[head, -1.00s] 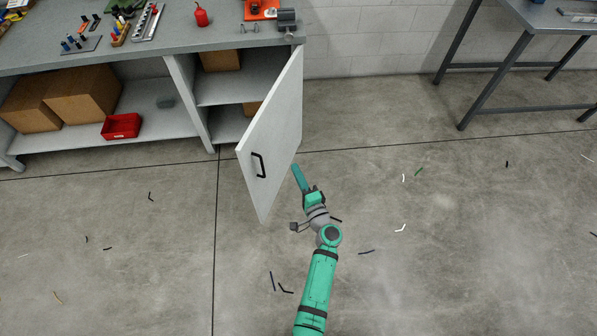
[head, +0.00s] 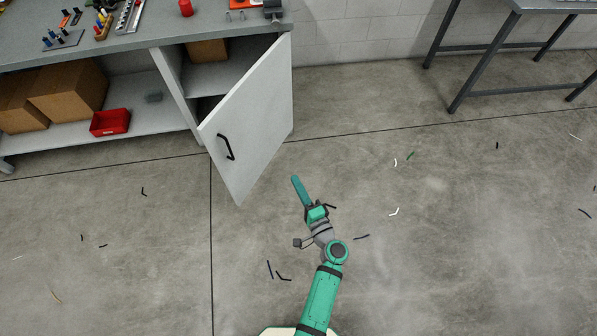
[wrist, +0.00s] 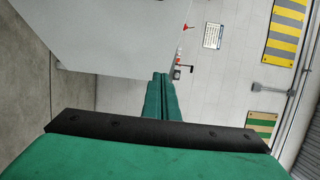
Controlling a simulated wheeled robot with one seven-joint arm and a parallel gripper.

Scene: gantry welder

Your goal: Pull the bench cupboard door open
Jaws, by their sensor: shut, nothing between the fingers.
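The pale grey cupboard door (head: 255,115) stands partly open on the right end of the bench. It is hinged on its right side, and its free edge swings out to the left and front. A black bar handle (head: 226,147) sits on its outer face near the free edge. My gripper (head: 295,180) is shut and empty, to the right of the door on its outer side, apart from the handle. In the wrist view, the shut green fingers (wrist: 160,78) point ahead below the door panel (wrist: 125,32); the handle is not in that view.
The bench (head: 150,38) carries tools on top, with cardboard boxes (head: 70,90) and a red bin (head: 110,122) on its open shelf. A metal table (head: 485,48) stands at the back right. The floor between is clear except for small scraps.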

